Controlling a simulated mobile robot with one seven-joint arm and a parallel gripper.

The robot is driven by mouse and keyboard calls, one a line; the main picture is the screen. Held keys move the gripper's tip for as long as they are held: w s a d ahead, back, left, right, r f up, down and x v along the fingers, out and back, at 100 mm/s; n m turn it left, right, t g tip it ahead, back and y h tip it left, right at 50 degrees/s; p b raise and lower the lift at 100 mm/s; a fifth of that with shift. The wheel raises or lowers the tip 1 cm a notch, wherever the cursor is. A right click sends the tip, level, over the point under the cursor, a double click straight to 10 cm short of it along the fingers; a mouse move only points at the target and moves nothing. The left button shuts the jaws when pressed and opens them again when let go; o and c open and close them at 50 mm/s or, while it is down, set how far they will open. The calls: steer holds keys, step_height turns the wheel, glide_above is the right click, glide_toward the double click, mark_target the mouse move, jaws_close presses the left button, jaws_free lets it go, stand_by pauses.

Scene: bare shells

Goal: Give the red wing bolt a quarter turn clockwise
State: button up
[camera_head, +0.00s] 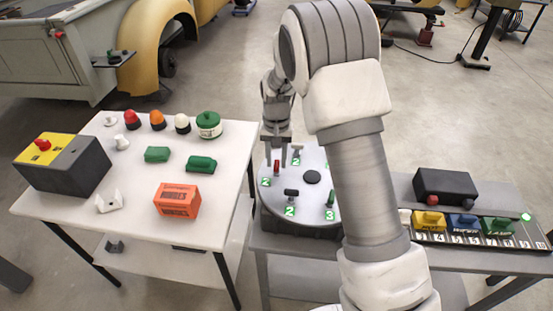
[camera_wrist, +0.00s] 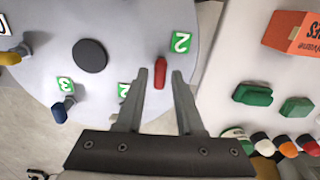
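The red wing bolt (camera_head: 277,167) stands on a round grey disc (camera_head: 267,207) beside a green label marked 2. In the wrist view the red wing bolt (camera_wrist: 160,72) lies between the tips of my gripper (camera_wrist: 160,76), with a small gap visible on each side. My gripper (camera_head: 276,150) is open and points down over the disc in the head view. I cannot tell whether the fingertips are low enough to flank the bolt. My arm hides the right part of the disc in the head view.
Other wing bolts stand on the disc, including a black one (camera_head: 291,193), a grey one (camera_head: 297,149) and a green one (camera_head: 331,197). A white table (camera_head: 130,205) with an orange box (camera_head: 177,200) is left. A black box (camera_head: 445,186) is right.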

mark_target(276, 163)
steer(key=shift+o, duration=0.5)
step_height(276, 163, up, 17)
steer(key=shift+r, duration=0.2)
